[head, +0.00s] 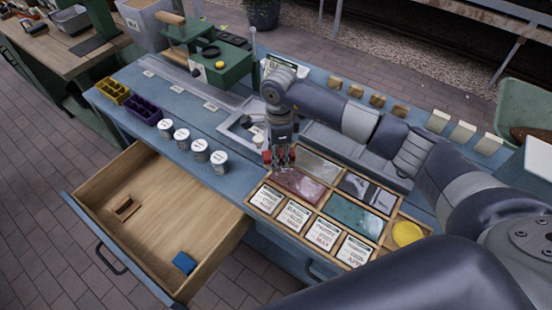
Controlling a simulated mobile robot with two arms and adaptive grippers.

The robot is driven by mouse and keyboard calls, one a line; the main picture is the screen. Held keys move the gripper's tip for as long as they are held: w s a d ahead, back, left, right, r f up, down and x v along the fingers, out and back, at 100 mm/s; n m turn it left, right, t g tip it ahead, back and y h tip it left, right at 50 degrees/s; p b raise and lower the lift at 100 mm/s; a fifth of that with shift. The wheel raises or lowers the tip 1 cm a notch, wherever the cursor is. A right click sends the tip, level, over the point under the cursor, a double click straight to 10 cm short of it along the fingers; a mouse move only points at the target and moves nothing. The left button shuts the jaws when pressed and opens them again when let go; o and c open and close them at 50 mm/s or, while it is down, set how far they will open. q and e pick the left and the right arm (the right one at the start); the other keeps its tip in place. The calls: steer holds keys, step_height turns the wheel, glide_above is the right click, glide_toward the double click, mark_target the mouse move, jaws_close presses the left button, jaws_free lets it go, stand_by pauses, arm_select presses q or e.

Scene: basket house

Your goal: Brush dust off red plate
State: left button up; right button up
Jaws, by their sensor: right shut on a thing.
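The red plate (300,184) is a dark red, dull panel lying flat in a compartment of the wooden tray (398,217) on the blue workbench. My right gripper (280,163) points down over the far left corner of the red plate. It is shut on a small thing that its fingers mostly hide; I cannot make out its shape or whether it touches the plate. My left gripper is not in view.
Labelled cards (292,215) and a yellow round thing (407,234) share the tray. An open drawer (150,225) holds a small wooden thing (123,208) and a blue block (184,262). White cups (200,150) and a green machine (225,68) stand left and behind.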

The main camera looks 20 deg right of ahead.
steer(key=shift+w+r+p, duration=0.25)
steer(key=shift+r+p, duration=0.1)
steer(key=shift+r, duration=1.15)
steer(key=shift+s+r, duration=0.15)
